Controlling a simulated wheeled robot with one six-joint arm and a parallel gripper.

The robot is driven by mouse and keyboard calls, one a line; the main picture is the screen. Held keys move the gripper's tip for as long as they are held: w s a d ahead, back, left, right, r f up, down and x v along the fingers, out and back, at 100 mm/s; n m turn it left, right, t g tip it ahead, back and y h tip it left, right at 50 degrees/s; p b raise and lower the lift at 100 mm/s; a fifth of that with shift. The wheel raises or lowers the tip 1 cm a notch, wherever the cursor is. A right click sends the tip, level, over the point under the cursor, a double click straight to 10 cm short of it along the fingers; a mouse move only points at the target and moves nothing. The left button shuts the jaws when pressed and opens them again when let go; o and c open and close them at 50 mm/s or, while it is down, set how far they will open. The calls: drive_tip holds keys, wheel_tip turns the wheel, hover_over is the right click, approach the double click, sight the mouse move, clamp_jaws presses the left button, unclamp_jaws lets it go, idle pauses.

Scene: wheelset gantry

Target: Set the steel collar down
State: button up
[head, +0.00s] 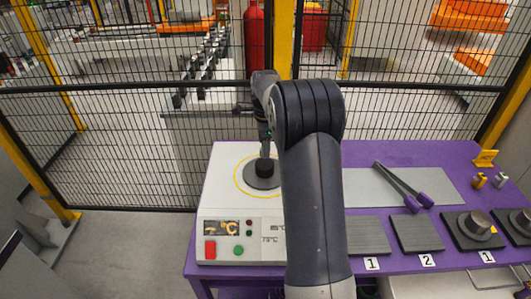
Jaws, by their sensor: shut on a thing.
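A dark round steel collar (260,180), a wide disc with a narrower raised middle, is at the yellow ring on top of the white heater unit (220,178). My gripper (264,160) points straight down over its middle and is shut on it. The fingertips are small and dark against the collar, so the grip is hard to make out. The collar looks level and within the ring. I cannot tell whether its underside touches the heater top. My forearm hides the heater's right side.
The heater front has a display (221,228), a red button (210,249) and a green button (238,250). On the purple table (400,155) lie purple-handled tongs (403,188), numbered dark pads (417,234) and round metal parts (479,223). A mesh fence (120,150) stands behind.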

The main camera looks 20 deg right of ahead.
drive_tip(key=shift+f, duration=1.6)
drive_tip(key=shift+f, duration=0.15)
drive_tip(key=o, duration=1)
wheel_tip(320, 180, up, 12)
drive_tip(key=shift+r, duration=0.15)
drive_tip(key=shift+s, duration=0.1)
